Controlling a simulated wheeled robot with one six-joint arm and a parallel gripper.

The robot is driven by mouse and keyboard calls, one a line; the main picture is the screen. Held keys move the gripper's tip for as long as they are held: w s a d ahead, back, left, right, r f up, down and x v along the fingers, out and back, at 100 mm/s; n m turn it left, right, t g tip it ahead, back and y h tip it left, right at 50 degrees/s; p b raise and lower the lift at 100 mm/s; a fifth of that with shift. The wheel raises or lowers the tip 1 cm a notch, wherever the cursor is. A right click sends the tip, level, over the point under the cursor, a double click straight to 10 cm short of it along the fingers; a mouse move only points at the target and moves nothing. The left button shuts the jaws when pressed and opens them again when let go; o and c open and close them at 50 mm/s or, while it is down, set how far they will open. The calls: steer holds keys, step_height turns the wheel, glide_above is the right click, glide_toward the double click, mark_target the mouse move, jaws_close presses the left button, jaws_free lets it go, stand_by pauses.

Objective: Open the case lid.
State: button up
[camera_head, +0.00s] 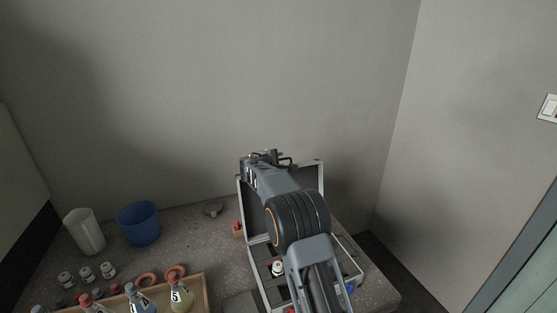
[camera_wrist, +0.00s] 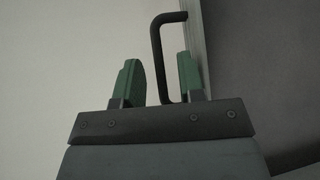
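The case (camera_head: 257,262) stands on the bench with its lid (camera_head: 313,173) raised, roughly upright, at the back of the base. The base's compartments show, partly hidden behind my arm. My gripper (camera_head: 266,157) is at the top of the lid in the head view. In the wrist view my gripper (camera_wrist: 158,82) has its two green fingers apart. The black handle (camera_wrist: 157,55) of the lid (camera_wrist: 196,45) runs between them, and the right finger is inside the handle loop. I cannot tell whether either finger touches the handle.
A blue bucket (camera_head: 138,224) and a white cup (camera_head: 85,231) stand at the left of the bench. A wooden tray (camera_head: 205,290) with several bottles is left of the case, near small jars (camera_head: 87,274) and orange rings. Walls close off the back and right.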

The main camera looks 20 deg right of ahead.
steer(key=shift+w+d, duration=0.15)
steer(key=shift+d, duration=0.05)
steer(key=shift+c, duration=0.2)
jaws_close()
steer(key=shift+f, duration=0.1)
